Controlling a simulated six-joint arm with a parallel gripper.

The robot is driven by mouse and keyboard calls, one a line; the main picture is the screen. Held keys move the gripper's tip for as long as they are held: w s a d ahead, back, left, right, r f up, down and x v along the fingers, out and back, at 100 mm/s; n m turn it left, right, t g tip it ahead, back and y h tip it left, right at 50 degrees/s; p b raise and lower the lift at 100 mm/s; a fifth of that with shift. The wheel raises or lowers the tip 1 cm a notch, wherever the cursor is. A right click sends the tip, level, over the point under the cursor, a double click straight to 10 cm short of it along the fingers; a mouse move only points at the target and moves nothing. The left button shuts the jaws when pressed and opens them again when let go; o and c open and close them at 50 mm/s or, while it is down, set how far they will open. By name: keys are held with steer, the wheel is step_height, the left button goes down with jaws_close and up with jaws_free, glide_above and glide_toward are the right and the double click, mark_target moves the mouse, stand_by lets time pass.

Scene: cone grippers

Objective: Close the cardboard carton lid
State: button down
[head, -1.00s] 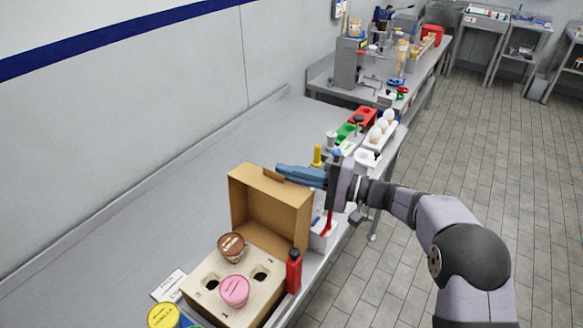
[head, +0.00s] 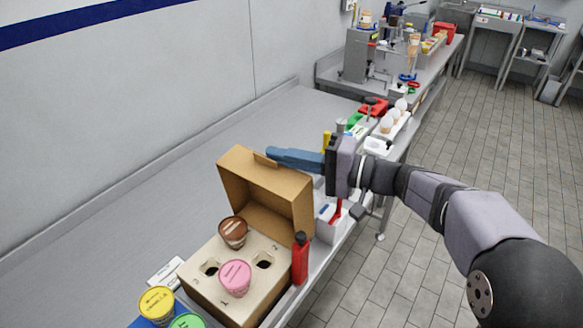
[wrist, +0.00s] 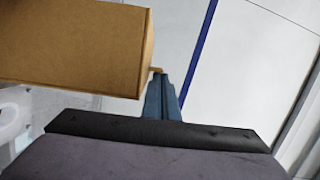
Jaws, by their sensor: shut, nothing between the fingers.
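The cardboard carton (head: 215,298) stands on the grey counter with a holed insert at its top. Its brown lid (head: 262,190) is raised at the back and tilts somewhat forward over the insert. A brown-topped cup (head: 233,232) and a pink-topped cup (head: 235,277) sit in the insert; two other holes are empty. My gripper (head: 270,155) has blue fingers, shut and empty, behind the lid's upper edge near its small tab. In the wrist view the fingertips (wrist: 160,76) are beside the lid's outer face (wrist: 75,45), at the tab. Whether they touch it is unclear.
A red bottle (head: 300,260) stands close by the carton's right side. Yellow (head: 157,303) and green (head: 187,321) lidded cups are at the front left. A rack of eggs (head: 393,117) and small items line the counter's right edge.

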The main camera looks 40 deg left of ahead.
steer(key=s+f+n+t+h+b, duration=0.15)
steer(key=s+n+b, duration=0.25)
steer(key=s+b, duration=0.65)
steer(key=s+f+n+b, duration=0.35)
steer(key=s+b, duration=0.35)
steer(key=b, duration=0.7)
steer(key=s+f+n+t+b, duration=0.2)
steer(key=s+f+n+b, duration=0.2)
steer(key=s+f+b, duration=0.5)
steer(key=shift+f+b, duration=1.05)
steer(key=shift+b, duration=1.85)
steer(key=shift+f, duration=0.15)
